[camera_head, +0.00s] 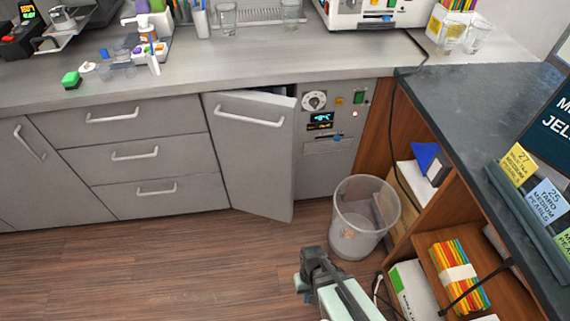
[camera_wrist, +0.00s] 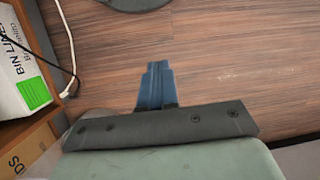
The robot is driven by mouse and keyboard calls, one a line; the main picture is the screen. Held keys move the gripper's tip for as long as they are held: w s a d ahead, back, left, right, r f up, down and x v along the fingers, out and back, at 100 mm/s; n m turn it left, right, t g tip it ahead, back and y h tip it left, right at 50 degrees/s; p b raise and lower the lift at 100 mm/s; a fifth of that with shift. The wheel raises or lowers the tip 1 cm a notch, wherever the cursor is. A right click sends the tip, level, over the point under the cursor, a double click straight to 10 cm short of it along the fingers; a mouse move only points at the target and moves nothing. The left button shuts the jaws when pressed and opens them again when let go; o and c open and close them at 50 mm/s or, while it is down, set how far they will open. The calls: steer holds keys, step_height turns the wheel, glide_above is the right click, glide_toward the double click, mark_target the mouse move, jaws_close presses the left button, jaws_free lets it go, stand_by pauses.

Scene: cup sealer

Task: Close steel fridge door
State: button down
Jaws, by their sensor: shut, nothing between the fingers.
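The steel fridge door (camera_head: 248,165) is the grey panel with a white bar handle (camera_head: 250,116) in the head view. It stands partly open, its right edge swung out from the counter front beside the control panel (camera_head: 325,125). My gripper (camera_head: 306,284) is low over the floor at the bottom centre, in front of the bin and well apart from the door. In the wrist view my gripper (camera_wrist: 157,72) points at bare wood floor, its fingers together with nothing between them. The door is not in the wrist view. The fridge inside is mostly hidden behind the door.
A clear waste bin (camera_head: 364,218) stands right of the door, close to my gripper. An open wooden shelf (camera_head: 460,250) with boxes and a cable bounds the right side. Drawers (camera_head: 135,155) line the left. The wood floor (camera_head: 150,265) before the door is free.

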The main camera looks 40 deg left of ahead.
steer(key=s+a+r+t+y, duration=0.1)
steer(key=a+r+y, duration=0.25)
steer(key=a, duration=0.75)
steer(key=s+a+r+t+y, duration=0.15)
steer(key=a+y, duration=0.25)
steer(key=a, duration=0.7)
steer(key=s+a+r+t+y, duration=0.1)
steer(key=a+r+y, duration=0.25)
steer(key=a, duration=0.75)
steer(key=m+t+h, duration=0.3)
steer(key=m+t, duration=0.3)
steer(key=t, duration=1.1)
glide_toward(285, 147)
steer(key=x, duration=0.7)
steer(key=shift+d, duration=0.1)
